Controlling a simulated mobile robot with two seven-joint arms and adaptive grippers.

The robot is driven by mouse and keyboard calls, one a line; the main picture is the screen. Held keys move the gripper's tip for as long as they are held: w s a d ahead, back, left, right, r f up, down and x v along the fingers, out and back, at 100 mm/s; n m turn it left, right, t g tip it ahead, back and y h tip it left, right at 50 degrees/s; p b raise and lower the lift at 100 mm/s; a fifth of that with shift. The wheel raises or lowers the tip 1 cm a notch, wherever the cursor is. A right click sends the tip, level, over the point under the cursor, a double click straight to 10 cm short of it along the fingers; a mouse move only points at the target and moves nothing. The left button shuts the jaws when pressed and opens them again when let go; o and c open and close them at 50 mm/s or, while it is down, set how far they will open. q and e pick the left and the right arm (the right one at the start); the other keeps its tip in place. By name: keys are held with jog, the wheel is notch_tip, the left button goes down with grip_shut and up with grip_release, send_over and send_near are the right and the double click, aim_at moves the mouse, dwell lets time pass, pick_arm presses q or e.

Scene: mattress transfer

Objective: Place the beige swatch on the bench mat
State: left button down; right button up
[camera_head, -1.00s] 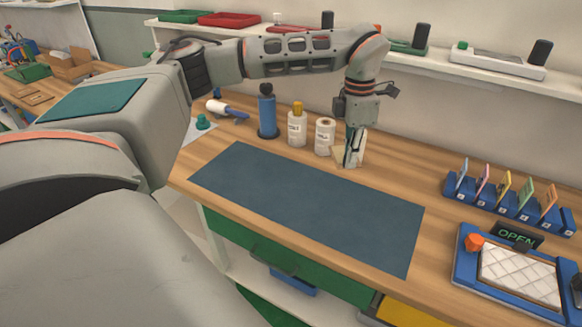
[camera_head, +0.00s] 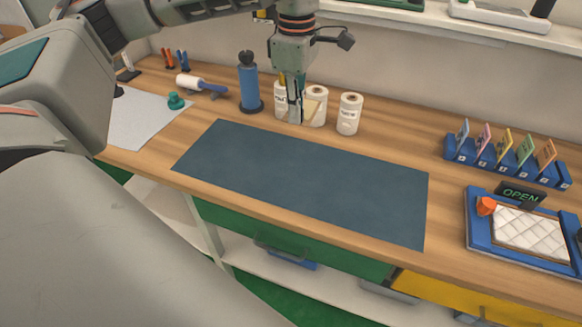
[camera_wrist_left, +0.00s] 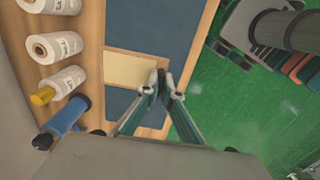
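The beige swatch (camera_head: 313,106) is a thin, flat piece at my left gripper (camera_head: 295,108), in front of the white rolls and above the bench. In the left wrist view the swatch (camera_wrist_left: 130,70) reaches out from between the nearly closed fingertips of the left gripper (camera_wrist_left: 165,84), so the gripper is shut on it. The bench mat (camera_head: 300,182) is a dark blue rectangle lying bare on the wooden bench, nearer the front edge than the gripper. It also shows behind the swatch in the left wrist view (camera_wrist_left: 165,25). My right gripper is not in view.
A blue bottle (camera_head: 249,84), a partly hidden bottle and white rolls (camera_head: 349,114) stand behind the mat. A blue card rack (camera_head: 505,162) and a blue tray with a quilted white pad (camera_head: 530,232) are at right. A lint roller (camera_head: 200,84) lies at left.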

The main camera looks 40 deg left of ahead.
pick_arm(q)
jog(key=shift+s+a, duration=0.1)
jog(key=shift+f, duration=0.4)
send_over(293, 183)
notch_tip(293, 183, down, 14)
jog(key=shift+f, duration=2.6)
jog(key=c, duration=2.7)
grip_release()
jog(key=shift+f, duration=0.15)
jog(key=o, duration=0.5)
jog(key=shift+c, duration=0.2)
